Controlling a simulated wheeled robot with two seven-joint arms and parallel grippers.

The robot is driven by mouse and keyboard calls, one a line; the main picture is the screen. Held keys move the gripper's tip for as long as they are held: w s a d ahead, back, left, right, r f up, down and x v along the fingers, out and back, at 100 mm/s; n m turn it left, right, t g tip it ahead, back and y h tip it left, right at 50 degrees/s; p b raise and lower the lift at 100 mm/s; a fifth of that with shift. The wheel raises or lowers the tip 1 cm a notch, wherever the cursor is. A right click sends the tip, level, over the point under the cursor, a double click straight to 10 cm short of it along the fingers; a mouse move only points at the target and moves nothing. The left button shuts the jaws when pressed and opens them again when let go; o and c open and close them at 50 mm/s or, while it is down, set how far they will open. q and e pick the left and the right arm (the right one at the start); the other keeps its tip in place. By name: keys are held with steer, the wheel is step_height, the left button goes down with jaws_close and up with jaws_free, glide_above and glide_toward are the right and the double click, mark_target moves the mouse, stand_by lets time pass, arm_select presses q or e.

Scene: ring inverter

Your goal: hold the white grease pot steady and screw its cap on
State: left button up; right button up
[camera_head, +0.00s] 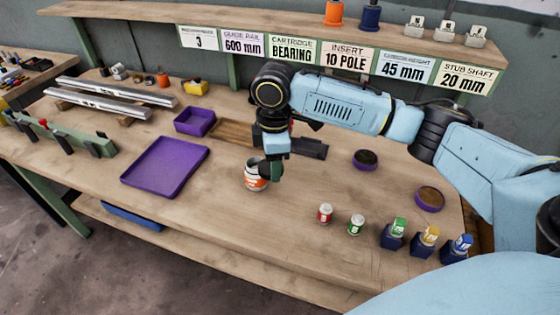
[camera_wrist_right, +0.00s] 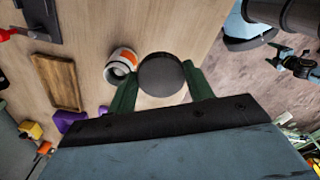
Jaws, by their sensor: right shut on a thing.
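The white grease pot (camera_head: 251,174) with an orange band stands on the bench near its middle. The right wrist view shows the pot (camera_wrist_right: 122,64) beside the dark round cap (camera_wrist_right: 160,76), partly overlapped by it. My right gripper (camera_head: 268,171) comes down from above, just to the right of the pot. In the wrist view its green fingers (camera_wrist_right: 161,84) are shut on the cap, one on each side. The cap looks apart from the pot's mouth, though the height gap cannot be told. In the head view the fingers hide the cap. My left gripper is not clearly seen.
A purple tray (camera_head: 165,165) and a purple bin (camera_head: 195,122) lie to the left. A wooden tray (camera_head: 233,132) and a dark block (camera_head: 310,148) are behind the gripper. Several small bottles, including a red-labelled one (camera_head: 325,213), stand front right. Bench in front of the pot is clear.

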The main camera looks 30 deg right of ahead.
steer(key=s+a+r+m, duration=0.3)
steer(key=s+r+m, duration=0.1)
steer(key=m, duration=0.9)
steer(key=shift+a+r+m, duration=0.2)
steer(key=shift+a+m, duration=0.2)
